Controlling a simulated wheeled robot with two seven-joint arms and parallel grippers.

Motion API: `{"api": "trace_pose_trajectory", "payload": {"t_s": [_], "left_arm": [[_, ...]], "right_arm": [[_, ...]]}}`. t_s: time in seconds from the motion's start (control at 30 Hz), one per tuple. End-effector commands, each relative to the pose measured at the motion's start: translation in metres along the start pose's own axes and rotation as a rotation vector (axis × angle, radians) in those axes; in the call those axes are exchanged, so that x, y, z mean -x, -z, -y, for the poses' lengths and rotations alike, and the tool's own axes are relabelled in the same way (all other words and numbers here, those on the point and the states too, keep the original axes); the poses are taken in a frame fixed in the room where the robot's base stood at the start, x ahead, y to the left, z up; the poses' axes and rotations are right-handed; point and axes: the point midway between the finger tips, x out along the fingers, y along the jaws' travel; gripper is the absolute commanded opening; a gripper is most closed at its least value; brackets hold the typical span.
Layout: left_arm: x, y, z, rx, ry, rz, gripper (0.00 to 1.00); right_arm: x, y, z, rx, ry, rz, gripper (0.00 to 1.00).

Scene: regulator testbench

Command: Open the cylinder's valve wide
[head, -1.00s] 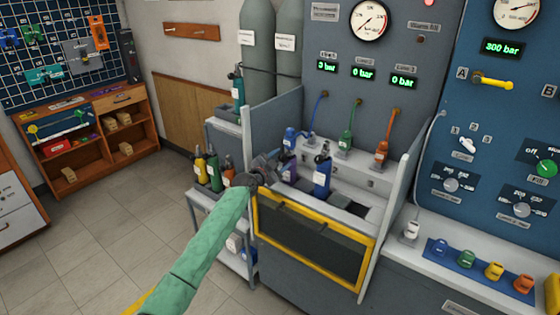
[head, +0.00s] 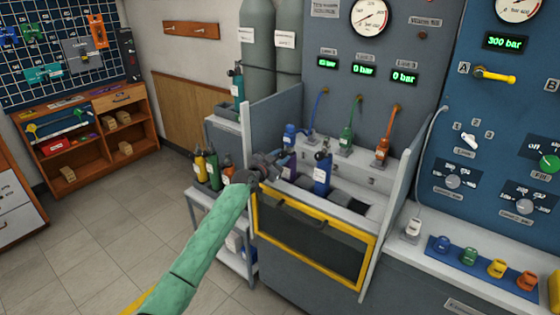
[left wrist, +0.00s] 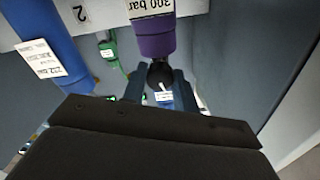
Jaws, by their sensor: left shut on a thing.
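A purple cylinder (left wrist: 153,38) with a 300 bar label shows in the left wrist view, its narrow valve end (left wrist: 160,72) between my gripper's fingers. In the head view the purple cylinder (head: 290,171) stands in the bench bay, partly covered by my gripper. My left gripper (head: 280,158) reaches in over the bay's left side and is shut on the cylinder's valve. It also shows in the left wrist view (left wrist: 160,88). How far the valve is turned cannot be told. My right gripper is not in view.
A blue cylinder (head: 322,174) stands close to the right of the purple one. Blue, green (head: 346,138) and orange (head: 383,149) connectors hang behind. Several small cylinders (head: 213,170) stand on a cart at left.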

Motion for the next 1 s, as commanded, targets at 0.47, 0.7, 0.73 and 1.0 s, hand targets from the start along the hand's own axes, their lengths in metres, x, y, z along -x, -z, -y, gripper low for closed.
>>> {"api": "trace_pose_trajectory", "payload": {"t_s": [0.47,0.7,0.73,1.0], "left_arm": [[0.000,-0.001,-0.001,0.454,0.000,0.000,0.06],[0.000,0.000,0.000,0.683,0.000,0.000,0.06],[0.000,0.000,0.000,0.711,0.000,0.000,0.06],[0.000,0.001,0.000,0.969,0.001,-0.001,0.06]], "right_arm": [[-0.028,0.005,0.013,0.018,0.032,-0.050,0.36],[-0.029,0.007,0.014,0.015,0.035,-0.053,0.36],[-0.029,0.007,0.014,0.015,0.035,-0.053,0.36],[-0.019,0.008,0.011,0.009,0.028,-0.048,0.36]]}}
